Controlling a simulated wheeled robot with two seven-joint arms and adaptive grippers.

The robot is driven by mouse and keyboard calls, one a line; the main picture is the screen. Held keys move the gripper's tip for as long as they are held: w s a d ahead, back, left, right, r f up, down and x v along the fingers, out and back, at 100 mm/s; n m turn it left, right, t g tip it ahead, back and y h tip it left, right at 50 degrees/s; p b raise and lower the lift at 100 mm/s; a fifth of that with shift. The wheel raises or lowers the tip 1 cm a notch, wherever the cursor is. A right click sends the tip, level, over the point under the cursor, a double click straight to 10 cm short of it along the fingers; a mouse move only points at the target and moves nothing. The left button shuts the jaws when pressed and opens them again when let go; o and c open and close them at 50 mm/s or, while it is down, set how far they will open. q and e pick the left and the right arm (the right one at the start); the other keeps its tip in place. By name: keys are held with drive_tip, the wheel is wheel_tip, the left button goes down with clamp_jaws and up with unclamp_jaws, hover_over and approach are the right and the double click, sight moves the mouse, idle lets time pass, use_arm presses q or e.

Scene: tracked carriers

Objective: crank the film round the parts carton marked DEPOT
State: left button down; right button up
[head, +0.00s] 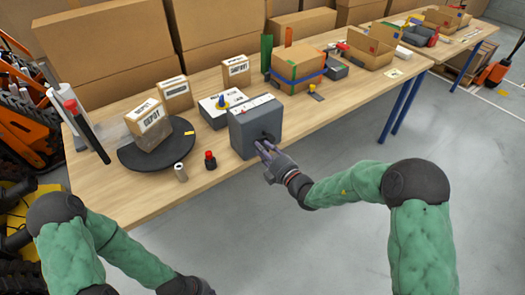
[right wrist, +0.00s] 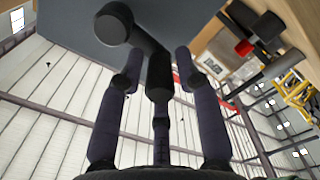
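The parts carton marked DEPOT (head: 150,118) stands on a black round turntable (head: 128,158) at the left of the bench. Greyish see-through film (head: 140,139) covers its lower part. To the right, a dark grey box (head: 240,133) carries a crank on its front. My right gripper (head: 262,149) is in front of this box, at the crank. In the right wrist view the black crank handle (right wrist: 158,85) lies between the two fingers, with gaps on both sides. The right gripper is open around it. My left arm is at the bottom left; its fingers are out of frame.
A small bottle with a red cap (head: 210,161) and a grey cylinder (head: 180,173) stand near the front edge. Labelled cartons (head: 175,95) and a white box with a blue-yellow knob (head: 221,108) are behind. The floor in front is clear.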

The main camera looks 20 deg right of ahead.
drive_tip(key=shift+w+a, duration=0.15)
drive_tip(key=shift+w, duration=0.2)
drive_tip(key=shift+c, duration=0.2)
clamp_jaws()
